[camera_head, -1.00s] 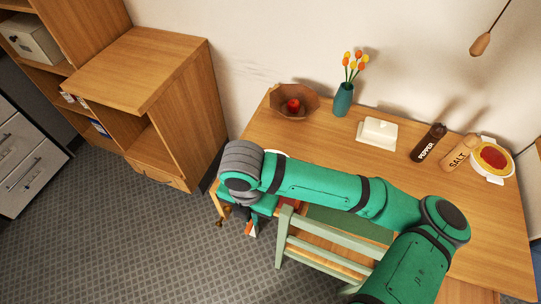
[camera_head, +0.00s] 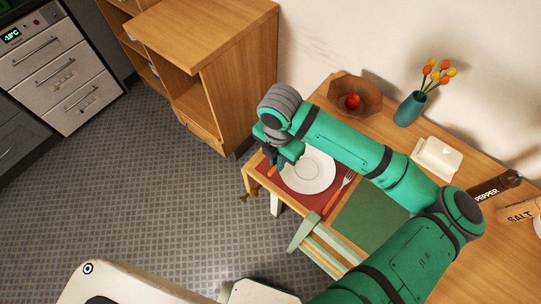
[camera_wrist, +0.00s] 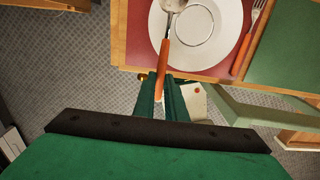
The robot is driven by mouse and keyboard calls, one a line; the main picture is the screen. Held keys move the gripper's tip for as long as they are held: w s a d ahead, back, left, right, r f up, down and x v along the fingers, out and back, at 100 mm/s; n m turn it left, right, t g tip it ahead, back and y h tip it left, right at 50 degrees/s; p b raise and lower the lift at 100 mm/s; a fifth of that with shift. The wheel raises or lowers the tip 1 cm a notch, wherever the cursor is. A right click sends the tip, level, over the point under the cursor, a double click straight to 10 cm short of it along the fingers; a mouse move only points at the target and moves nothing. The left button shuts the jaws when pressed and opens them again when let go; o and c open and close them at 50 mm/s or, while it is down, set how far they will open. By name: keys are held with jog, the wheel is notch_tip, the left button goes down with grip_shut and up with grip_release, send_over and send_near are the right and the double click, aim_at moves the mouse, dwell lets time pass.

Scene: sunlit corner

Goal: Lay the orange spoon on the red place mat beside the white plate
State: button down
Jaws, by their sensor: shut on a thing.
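My gripper (camera_wrist: 168,92) is shut on the orange handle of the spoon (camera_wrist: 165,57) in the wrist view. The spoon's metal bowl overlaps the left part of the white plate (camera_wrist: 232,28) in that view; I cannot tell its height above the mat. The red place mat (camera_wrist: 140,35) lies under the plate. In the head view my gripper (camera_head: 281,155) is at the mat's left end, and a bit of the orange handle (camera_head: 272,170) shows below it. The plate (camera_head: 310,172) and the mat (camera_head: 300,197) are partly hidden by my arm.
An orange-handled fork (camera_head: 338,193) lies right of the plate. A green mat (camera_head: 365,222) is further right. A pale green chair (camera_head: 303,232) stands at the table's front edge. A wooden bowl (camera_head: 357,93), a vase (camera_head: 409,108) and a butter dish (camera_head: 437,157) stand toward the back.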

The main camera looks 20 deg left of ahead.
send_over(268, 162)
notch_tip(268, 162, down, 7)
jog(key=shift+d+r, duration=0.1)
jog(key=shift+f, duration=1.55)
jog(key=shift+f, duration=0.1)
jog(key=c, duration=1.8)
grip_release()
jog(key=shift+f, duration=0.1)
notch_tip(268, 162, up, 12)
jog(key=shift+r, duration=0.25)
